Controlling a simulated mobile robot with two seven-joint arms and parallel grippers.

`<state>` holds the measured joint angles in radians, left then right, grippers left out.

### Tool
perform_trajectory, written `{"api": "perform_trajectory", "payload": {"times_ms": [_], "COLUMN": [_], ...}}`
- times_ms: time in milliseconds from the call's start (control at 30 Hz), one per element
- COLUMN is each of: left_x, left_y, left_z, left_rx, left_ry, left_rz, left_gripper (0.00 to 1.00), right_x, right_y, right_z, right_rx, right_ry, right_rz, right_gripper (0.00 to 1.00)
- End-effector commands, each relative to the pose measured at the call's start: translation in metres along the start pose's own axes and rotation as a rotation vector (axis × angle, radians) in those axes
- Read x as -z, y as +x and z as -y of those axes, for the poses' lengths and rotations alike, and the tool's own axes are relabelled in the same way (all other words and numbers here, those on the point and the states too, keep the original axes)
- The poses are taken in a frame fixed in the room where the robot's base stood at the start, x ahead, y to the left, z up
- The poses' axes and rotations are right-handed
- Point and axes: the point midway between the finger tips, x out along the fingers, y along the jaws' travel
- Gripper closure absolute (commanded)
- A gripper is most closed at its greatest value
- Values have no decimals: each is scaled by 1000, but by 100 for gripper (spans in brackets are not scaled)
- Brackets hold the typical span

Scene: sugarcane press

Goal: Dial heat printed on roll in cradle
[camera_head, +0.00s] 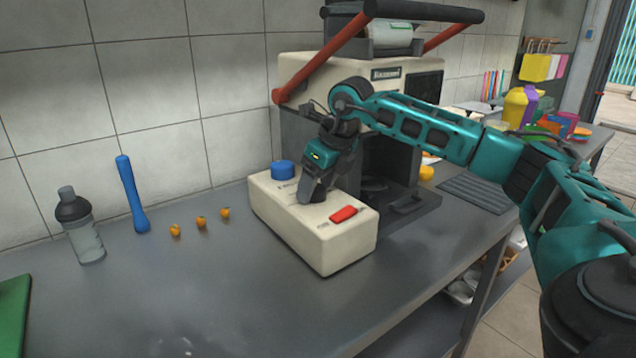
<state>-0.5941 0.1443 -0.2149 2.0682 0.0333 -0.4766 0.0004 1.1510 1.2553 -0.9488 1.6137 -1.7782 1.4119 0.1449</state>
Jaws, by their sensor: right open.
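The roll (390,36) lies in a dark cradle (385,50) on top of the cream machine; any print on it is too small to read. A cream control box (345,245) on the counter in front has a blue round dial (283,170) at its back left and a red switch (344,214) at its front right. My right gripper (312,194) points down over the box top, between dial and switch. It is open and holds nothing visible. I cannot tell whether its fingers touch the box. My left gripper is not in view.
The cream machine (310,68) has red side arms (318,62) and a dark bay. A shaker bottle (80,230), a blue pestle-like tool (132,195) and several small orange fruits (201,222) stand left. A green board (12,315) lies at the left edge. The front counter is clear.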

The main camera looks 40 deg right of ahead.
Motion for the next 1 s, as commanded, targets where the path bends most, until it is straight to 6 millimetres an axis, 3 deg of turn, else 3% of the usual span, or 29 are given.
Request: {"api": "perform_trajectory", "payload": {"times_ms": [300, 500, 1000], "left_x": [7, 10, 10], "left_y": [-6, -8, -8], "left_z": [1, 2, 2], "left_rx": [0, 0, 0], "left_ry": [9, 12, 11], "left_rz": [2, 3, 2], "left_gripper": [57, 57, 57], "right_x": [-1, 0, 0], "right_y": [-49, -71, -74], "right_z": [1, 1, 0], "right_rx": [2, 2, 1], "right_ry": [1, 1, 1], "right_rz": [3, 2, 0], "right_gripper": [31, 31, 31]}}
